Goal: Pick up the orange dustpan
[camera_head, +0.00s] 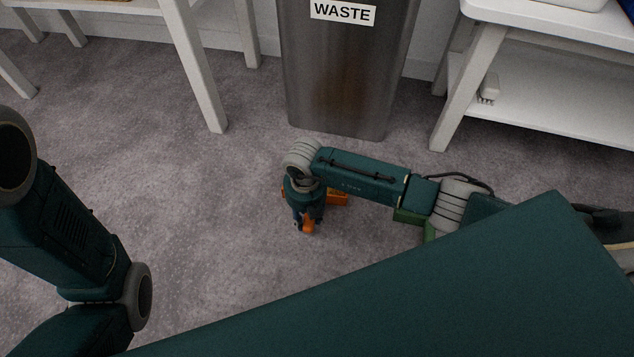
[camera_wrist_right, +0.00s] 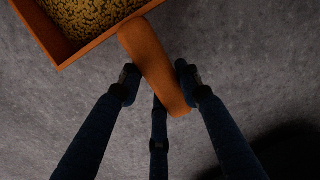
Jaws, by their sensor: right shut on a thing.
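The orange dustpan shows in the head view (camera_head: 338,198), partly hidden behind my right arm and gripper. In the right wrist view the dustpan (camera_wrist_right: 60,52) fills the top left, its pan holding a speckled yellow-brown mass. Its broad orange handle (camera_wrist_right: 155,65) runs down between my fingers. My right gripper (camera_head: 307,226) points down at the carpet and is shut on the handle; the fingers also show in the right wrist view (camera_wrist_right: 158,85). I cannot tell whether the dustpan touches the floor. My left arm is at the left of the head view, its gripper out of view.
A metal bin (camera_head: 345,75) labelled WASTE stands behind my right gripper. A white shelved table (camera_head: 560,95) with a small brush (camera_head: 488,89) on its lower shelf is at the right. White table legs (camera_head: 195,65) stand at the left. Carpet left of my gripper is clear.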

